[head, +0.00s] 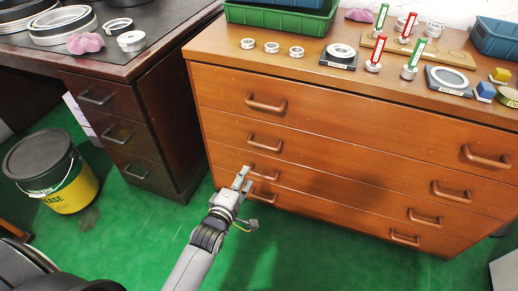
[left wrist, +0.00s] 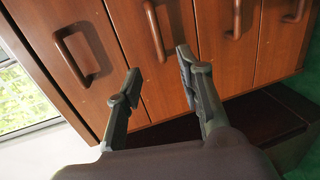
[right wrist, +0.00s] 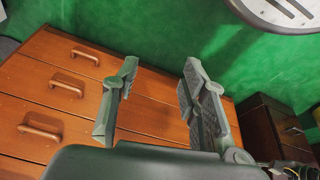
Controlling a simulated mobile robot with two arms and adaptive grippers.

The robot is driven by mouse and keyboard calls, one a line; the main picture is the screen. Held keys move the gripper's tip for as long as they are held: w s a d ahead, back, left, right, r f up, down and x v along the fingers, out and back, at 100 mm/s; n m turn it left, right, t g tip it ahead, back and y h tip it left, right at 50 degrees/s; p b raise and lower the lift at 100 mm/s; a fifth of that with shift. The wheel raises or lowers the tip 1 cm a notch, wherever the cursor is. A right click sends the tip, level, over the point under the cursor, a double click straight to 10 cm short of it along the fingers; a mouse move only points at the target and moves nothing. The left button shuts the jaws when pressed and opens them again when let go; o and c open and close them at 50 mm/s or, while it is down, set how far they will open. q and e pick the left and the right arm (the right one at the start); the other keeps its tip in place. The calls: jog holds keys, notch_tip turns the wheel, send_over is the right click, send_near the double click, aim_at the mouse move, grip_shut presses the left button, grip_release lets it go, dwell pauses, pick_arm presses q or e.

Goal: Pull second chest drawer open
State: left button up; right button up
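The wooden chest (head: 350,131) has four drawers, each with two brown handles. The second drawer's left handle (head: 264,143) shows in the head view. It also seems to be the second handle from the left in the left wrist view (left wrist: 155,30). My left gripper (head: 241,181) is in front of the chest's left side, overlapping the lower handles in the head view. In the left wrist view its fingers (left wrist: 158,78) are apart and empty, with the second handle beyond the tips. The second drawer's right handle (head: 451,190) is clear. My right gripper (right wrist: 158,92) is open and empty. All drawers look shut.
Rings, small stands and a green crate (head: 282,18) stand on the chest top. A dark desk (head: 110,75) with drawers is at the left. A black and yellow bucket (head: 52,170) stands on the green floor. The floor before the chest is free.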

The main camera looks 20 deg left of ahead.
pick_arm(q)
jog(key=b, duration=0.3)
send_near(262, 146)
jog(key=f+x, duration=0.1)
jog(key=x, duration=0.3)
jog(key=b+x, duration=0.2)
jog(key=x, duration=0.4)
jog(key=shift+r, duration=0.15)
jog(key=shift+w, duration=0.25)
pick_arm(e)
jog(key=w+a+r+t+y, duration=0.1)
jog(key=w+a+r+t, duration=0.2)
jog(key=w+r+t, duration=0.3)
jog(key=w+a+r+t+y, duration=0.2)
jog(key=w+a+r+t, duration=0.1)
jog(key=w+r+t, duration=0.4)
jog(key=shift+w+a+r+n+y, duration=0.3)
jog(key=shift+w+r, duration=0.25)
jog(key=shift+w, duration=1.25)
pick_arm(q)
jog(key=shift+c, duration=0.5)
grip_shut()
pick_arm(e)
jog(key=shift+d, duration=0.1)
